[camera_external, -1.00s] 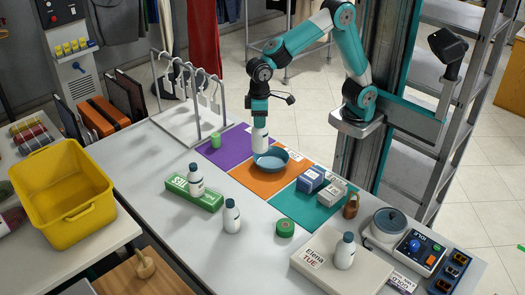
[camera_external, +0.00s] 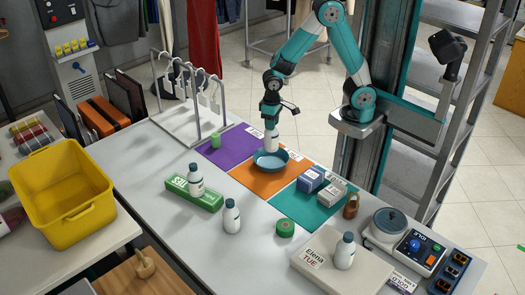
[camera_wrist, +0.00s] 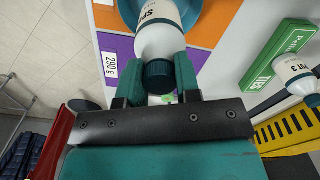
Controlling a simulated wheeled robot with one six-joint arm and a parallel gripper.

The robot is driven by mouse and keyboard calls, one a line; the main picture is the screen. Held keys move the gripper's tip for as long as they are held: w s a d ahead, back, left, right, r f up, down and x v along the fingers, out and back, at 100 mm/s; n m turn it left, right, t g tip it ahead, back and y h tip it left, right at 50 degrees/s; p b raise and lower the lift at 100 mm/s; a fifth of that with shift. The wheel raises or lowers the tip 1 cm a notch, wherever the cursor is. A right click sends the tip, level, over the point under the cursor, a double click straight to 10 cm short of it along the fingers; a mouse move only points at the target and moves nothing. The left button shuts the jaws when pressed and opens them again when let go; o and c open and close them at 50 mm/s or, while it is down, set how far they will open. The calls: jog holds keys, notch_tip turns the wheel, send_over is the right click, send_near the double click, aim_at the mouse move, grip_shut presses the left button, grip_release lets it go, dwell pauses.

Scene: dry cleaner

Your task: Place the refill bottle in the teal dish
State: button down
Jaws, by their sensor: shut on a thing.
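My gripper (camera_external: 270,118) is shut on a white bottle (camera_external: 271,140) with a dark cap. The bottle is upright, and its lower end is over or inside the blue-teal dish (camera_external: 284,165) on the orange mat section. I cannot tell whether it touches the dish floor. In the wrist view the fingers (camera_wrist: 160,90) grip the bottle (camera_wrist: 158,40) near its dark cap; its label shows only partly. The dish is mostly hidden behind the bottle there. Similar white bottles stand on a green box (camera_external: 196,182), on the table (camera_external: 232,217) and on a pale box (camera_external: 345,252).
Blue and white boxes (camera_external: 311,180) stand on the teal mat section, with a brown bottle (camera_external: 351,206) beside it. A green cylinder (camera_external: 215,140) is on the purple section. A hanger rack (camera_external: 185,105) stands behind left. The table's middle is mostly clear.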

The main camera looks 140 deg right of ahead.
aim_at(272, 138)
notch_tip(272, 138, down, 7)
jog(key=shift+f, duration=0.2)
dwell(0.3)
jog(key=shift+f, duration=0.2)
jog(key=c, duration=0.8)
grip_release()
jog(key=shift+r, duration=0.15)
